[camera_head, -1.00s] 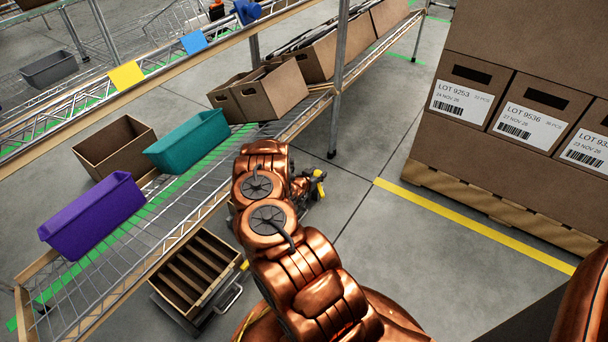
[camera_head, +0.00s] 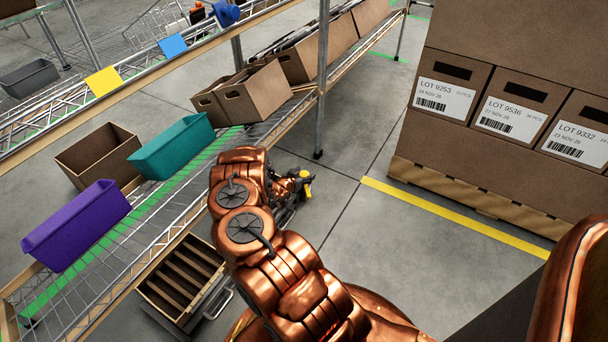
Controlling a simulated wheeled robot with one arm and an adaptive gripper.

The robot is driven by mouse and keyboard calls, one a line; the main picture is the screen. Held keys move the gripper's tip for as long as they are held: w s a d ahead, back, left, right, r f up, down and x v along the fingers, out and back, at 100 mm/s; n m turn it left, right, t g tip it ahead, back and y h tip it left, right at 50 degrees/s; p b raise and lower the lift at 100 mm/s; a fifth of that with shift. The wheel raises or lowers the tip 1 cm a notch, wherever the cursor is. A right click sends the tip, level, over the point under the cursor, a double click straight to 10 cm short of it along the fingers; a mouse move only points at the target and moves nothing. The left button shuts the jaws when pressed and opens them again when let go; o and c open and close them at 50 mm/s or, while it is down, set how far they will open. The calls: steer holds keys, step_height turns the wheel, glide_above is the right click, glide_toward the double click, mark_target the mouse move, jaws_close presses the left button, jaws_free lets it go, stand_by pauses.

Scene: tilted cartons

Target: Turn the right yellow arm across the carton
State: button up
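My arm reaches away from me, and my gripper (camera_head: 292,192) shows only as a small dark shape beyond my copper arm links, partly hidden by them. A small yellow piece (camera_head: 307,178) shows right at the gripper; I cannot tell whether it is a yellow arm or part of the gripper. I cannot see the gripper's fingers clearly. A brown open carton with slatted dividers (camera_head: 180,285) sits low at the bottom left on a grey stand with a handle, tilted in the picture. No yellow arm is clearly visible on this carton.
A wire shelf (camera_head: 150,235) at left holds a purple bin (camera_head: 75,228), a teal bin (camera_head: 172,148) and brown cartons (camera_head: 255,92). A metal post (camera_head: 322,80) stands beyond my gripper. Labelled cartons (camera_head: 500,105) on a pallet stand right. Floor between is clear.

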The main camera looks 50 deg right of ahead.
stand_by(0.3)
steer(key=v, duration=1.2)
stand_by(0.3)
